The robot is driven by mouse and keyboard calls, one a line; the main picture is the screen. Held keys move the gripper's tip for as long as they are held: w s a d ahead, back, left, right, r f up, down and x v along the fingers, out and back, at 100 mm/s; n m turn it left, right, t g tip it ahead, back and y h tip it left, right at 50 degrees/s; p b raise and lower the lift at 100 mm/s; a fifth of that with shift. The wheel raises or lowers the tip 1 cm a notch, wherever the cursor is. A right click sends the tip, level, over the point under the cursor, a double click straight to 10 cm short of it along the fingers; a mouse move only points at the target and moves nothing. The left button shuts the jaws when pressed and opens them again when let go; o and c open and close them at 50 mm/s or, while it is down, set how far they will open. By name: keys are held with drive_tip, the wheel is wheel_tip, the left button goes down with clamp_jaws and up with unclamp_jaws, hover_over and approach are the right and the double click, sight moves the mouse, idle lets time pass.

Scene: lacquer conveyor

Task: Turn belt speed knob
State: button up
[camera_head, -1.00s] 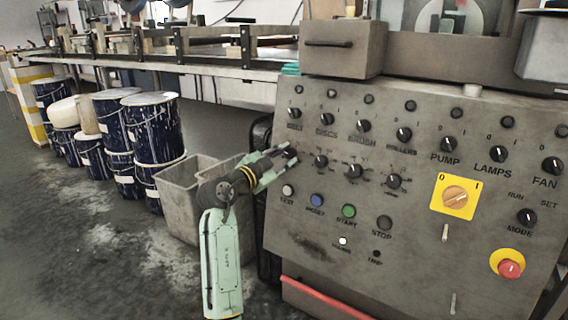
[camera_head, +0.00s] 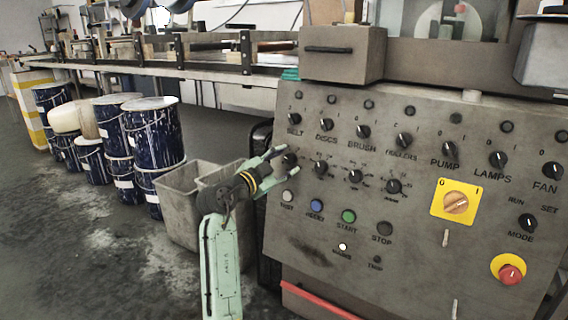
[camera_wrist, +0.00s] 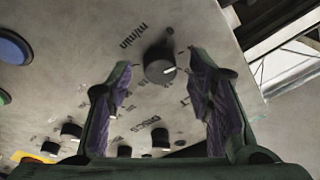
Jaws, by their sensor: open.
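The belt speed knob (camera_head: 289,159) is a small black dial at the left end of the panel's second knob row, below the knob marked BELT (camera_head: 294,117). In the wrist view the belt speed knob (camera_wrist: 160,68) has a white pointer mark and a "m/min" label beside it. My gripper (camera_head: 274,166) is open at the panel's left edge, its fingers spread to either side of the knob. In the wrist view the knob appears between the fingertips (camera_wrist: 160,75), with visible gaps on both sides. I see no contact.
The grey control panel (camera_head: 325,240) carries several other knobs, coloured buttons, a yellow switch plate (camera_head: 440,207) and a red stop button (camera_head: 510,274). A grey bin (camera_head: 180,210) stands left of my arm. Blue drums (camera_head: 155,135) stand farther left.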

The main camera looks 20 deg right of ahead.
drive_tip(key=v, duration=1.2)
